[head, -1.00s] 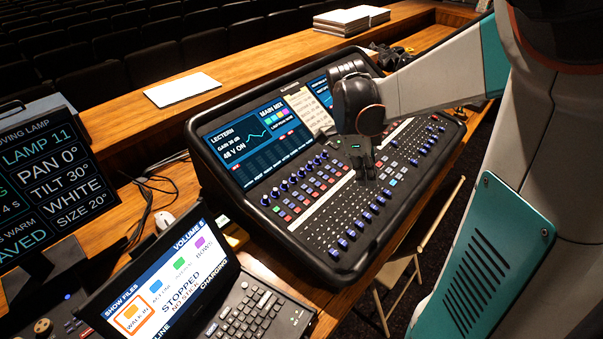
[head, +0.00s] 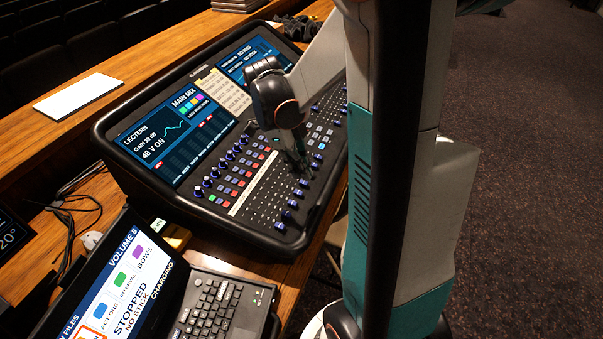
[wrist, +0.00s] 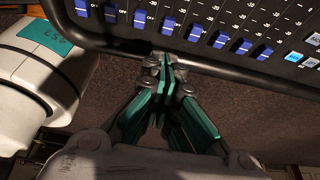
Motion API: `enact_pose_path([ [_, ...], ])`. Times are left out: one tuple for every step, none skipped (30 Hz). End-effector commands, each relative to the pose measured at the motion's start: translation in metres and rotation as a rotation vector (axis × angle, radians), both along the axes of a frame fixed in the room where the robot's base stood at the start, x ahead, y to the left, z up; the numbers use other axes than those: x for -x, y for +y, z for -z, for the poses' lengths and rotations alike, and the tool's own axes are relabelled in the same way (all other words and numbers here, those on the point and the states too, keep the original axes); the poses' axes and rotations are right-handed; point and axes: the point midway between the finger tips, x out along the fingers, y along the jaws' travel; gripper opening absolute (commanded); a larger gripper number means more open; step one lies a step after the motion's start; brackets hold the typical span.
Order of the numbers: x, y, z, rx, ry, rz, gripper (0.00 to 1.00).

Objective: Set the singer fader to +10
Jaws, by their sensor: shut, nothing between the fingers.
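The mixing desk (head: 272,240) has a row of blue fader caps along its front edge. I cannot read a singer label, so I cannot tell which fader is the singer's. In the head view my gripper (head: 304,172) is over the fader area, covering some of the caps. In the wrist view my gripper (wrist: 164,62) is shut and empty, its tips at the desk's black front rim, just below a blue fader cap (wrist: 167,29) there. Caps show on both sides, at slightly differing heights. I cannot tell whether the tips touch the rim.
The desk's screens (head: 175,132) rise behind the controls. A laptop (head: 222,305) stands at the front left. A white sheet (head: 80,97) lies on the wooden ledge. My own arm column hides the desk's right front. Dark carpet lies beyond it.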

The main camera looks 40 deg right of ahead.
Motion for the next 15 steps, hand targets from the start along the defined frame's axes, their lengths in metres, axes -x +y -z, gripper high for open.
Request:
enact_pose_path([
  [0.003,-0.001,0.012,0.000,0.000,0.001,0.00],
  [0.004,-0.002,0.017,0.000,0.000,0.001,0.00],
  [0.006,-0.003,0.024,0.000,0.000,0.001,0.00],
  [0.008,-0.003,0.030,0.000,0.000,0.001,0.00],
  [0.010,-0.004,0.034,0.000,0.000,0.000,0.00],
  [0.011,-0.005,0.041,0.000,0.000,0.000,0.00],
  [0.013,-0.006,0.046,0.000,0.000,0.000,0.00],
  [0.014,-0.006,0.050,0.000,0.000,0.000,0.00],
  [0.016,-0.007,0.055,0.000,0.000,0.000,0.00],
  [0.017,-0.007,0.059,0.000,0.000,0.000,0.00],
  [0.018,-0.008,0.062,0.000,0.000,0.000,0.00],
  [0.019,-0.008,0.065,0.001,0.000,0.000,0.00],
  [0.020,-0.009,0.068,0.001,0.000,0.000,0.00],
  [0.021,-0.009,0.070,0.001,0.000,0.000,0.00],
  [0.022,-0.009,0.072,0.001,0.000,0.000,0.00],
])
